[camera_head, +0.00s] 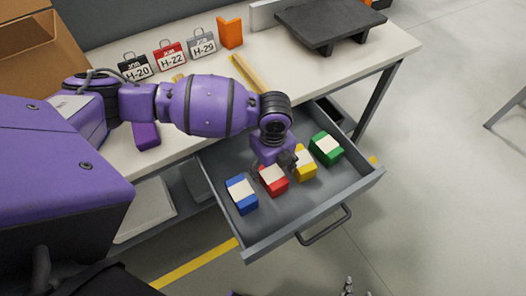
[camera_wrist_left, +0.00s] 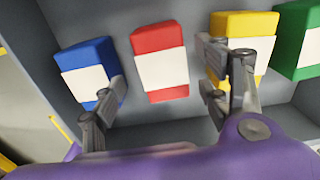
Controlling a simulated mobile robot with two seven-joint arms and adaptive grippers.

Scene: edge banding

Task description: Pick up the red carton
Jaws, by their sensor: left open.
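The red carton (camera_head: 273,180) with a white label band lies in the open drawer, between the blue carton (camera_head: 242,194) and the yellow carton (camera_head: 305,162). My left gripper (camera_head: 285,161) is over the drawer, close to the red and yellow cartons. In the left wrist view its open fingers (camera_wrist_left: 163,84) are spread, and the red carton (camera_wrist_left: 160,62) shows between and beyond them, apart from both. The left finger overlaps the blue carton's edge in that view, and the right finger covers part of the yellow one. Only the tips of my right gripper (camera_head: 350,287) show at the bottom edge.
The green carton (camera_head: 325,148) lies beyond the yellow one. The grey drawer (camera_head: 316,206) has raised walls and a front handle (camera_head: 325,226). The workbench (camera_head: 375,53) above holds tags H-20, H-22 and H-29, an orange piece (camera_head: 230,33) and a dark platform (camera_head: 331,20).

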